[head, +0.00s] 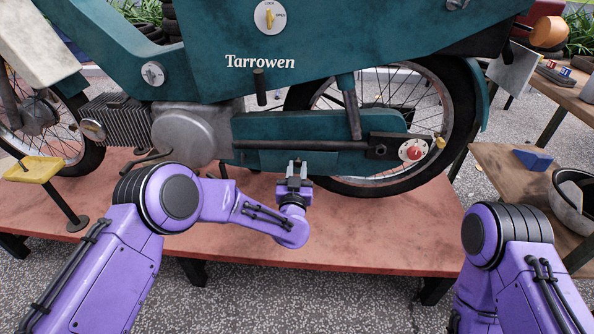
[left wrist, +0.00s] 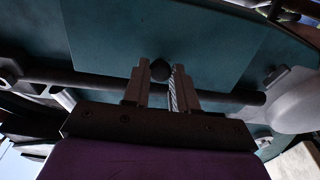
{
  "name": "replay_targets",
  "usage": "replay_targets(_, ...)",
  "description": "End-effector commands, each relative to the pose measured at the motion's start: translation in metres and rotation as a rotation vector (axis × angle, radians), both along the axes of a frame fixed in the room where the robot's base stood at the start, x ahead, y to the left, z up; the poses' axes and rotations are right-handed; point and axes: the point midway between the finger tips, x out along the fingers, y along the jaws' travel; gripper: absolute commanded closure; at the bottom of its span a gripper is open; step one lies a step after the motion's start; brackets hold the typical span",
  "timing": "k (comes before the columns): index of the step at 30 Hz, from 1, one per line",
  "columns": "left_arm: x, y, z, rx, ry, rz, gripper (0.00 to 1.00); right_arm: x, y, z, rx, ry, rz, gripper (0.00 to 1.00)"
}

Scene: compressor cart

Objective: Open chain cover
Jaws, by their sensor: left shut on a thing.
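The chain cover (head: 285,127) is a long teal housing low on the bike's side, between the round grey engine casing and the rear wheel. A dark bar (head: 310,145) runs along its lower part, with a teal panel below it. My left gripper (head: 297,166) is at this lower panel, pointing toward the bike. In the left wrist view, its fingers (left wrist: 160,85) are shut around a small dark knob (left wrist: 160,69) in front of a teal surface. In the head view the gripper hides the knob. My right gripper is out of view; only part of that arm shows.
The bike stands on a reddish platform (head: 390,235). A yellow-topped stand (head: 35,168) is at left. A red dial (head: 413,150) sits by the rear wheel. A black lever (head: 260,85) hangs above the cover.

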Motion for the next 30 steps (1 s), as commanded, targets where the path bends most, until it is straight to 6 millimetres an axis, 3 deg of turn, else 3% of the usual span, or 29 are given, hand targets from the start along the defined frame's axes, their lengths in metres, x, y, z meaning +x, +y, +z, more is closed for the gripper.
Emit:
replay_targets(15, -0.022, -0.001, -0.033, 0.004, 0.022, -0.003, 1.00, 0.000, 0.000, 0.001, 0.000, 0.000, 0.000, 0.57)
replay_targets(30, -0.025, 0.000, -0.042, 0.005, 0.025, -0.003, 1.00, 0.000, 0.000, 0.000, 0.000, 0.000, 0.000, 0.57)
